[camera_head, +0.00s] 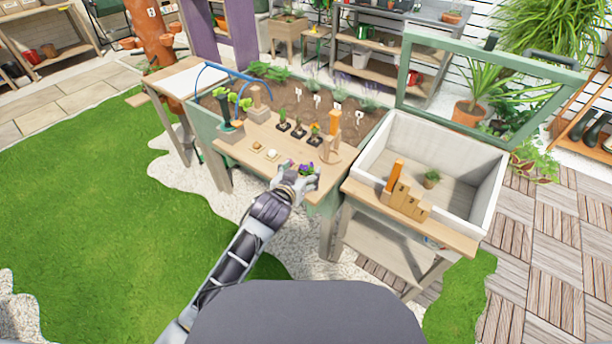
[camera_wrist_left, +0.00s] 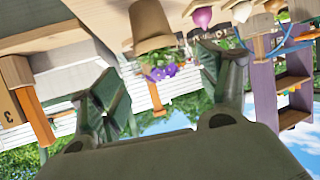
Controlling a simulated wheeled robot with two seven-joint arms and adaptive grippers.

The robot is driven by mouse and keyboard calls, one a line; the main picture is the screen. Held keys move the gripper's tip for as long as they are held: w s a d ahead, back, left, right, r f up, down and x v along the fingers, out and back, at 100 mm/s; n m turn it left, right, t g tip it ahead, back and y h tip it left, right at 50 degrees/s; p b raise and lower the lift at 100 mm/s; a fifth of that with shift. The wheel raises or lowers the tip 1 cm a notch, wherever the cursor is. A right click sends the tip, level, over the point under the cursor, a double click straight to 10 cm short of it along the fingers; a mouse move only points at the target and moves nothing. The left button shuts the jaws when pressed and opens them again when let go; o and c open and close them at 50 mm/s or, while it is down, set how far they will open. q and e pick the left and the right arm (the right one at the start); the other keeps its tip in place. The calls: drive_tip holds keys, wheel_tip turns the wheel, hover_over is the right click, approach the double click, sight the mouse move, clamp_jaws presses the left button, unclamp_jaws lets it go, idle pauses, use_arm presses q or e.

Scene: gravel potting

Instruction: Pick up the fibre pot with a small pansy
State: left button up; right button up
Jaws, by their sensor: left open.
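The pansy (camera_head: 307,168) shows purple flowers and green leaves near the front edge of the potting table in the head view; its pot is mostly hidden there by my left gripper (camera_head: 299,181). In the left wrist view, which is upside down, the tan fibre pot (camera_wrist_left: 152,24) and its purple pansy flowers (camera_wrist_left: 162,72) show clearly. The left gripper (camera_wrist_left: 160,82) is open, its fingers spread to either side of the pansy. The pot appears beyond the fingertips, and I see no contact. My right gripper is in neither view.
The potting table (camera_head: 237,153) carries several small dark pots, wooden blocks and a soil bed (camera_head: 300,95) behind. A white-walled cold frame (camera_head: 405,137) with a raised green-framed lid (camera_head: 403,75) stands to the right, holding a small potted plant (camera_head: 431,177).

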sight(306, 167)
use_arm(q)
drive_tip(key=shift+w, duration=0.1)
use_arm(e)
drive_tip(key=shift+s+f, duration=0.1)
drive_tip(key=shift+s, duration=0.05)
use_arm(q)
drive_tip(key=shift+w+d+f, duration=0.1)
drive_tip(key=shift+w, duration=0.1)
drive_tip(key=shift+w+d+f, duration=0.2)
drive_tip(key=shift+w+f, duration=0.05)
drive_tip(key=shift+w, duration=0.35)
drive_tip(key=shift+x, duration=1.1)
drive_tip(key=shift+w+d+f+b, duration=0.15)
drive_tip(key=shift+w+b, duration=0.15)
drive_tip(key=shift+w, duration=0.15)
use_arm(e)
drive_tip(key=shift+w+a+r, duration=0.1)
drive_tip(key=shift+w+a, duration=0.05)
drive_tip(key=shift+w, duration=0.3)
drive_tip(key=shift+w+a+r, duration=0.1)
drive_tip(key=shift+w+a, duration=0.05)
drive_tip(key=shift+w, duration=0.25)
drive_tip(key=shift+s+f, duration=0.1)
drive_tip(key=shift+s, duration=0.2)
use_arm(q)
drive_tip(key=c, duration=1.1)
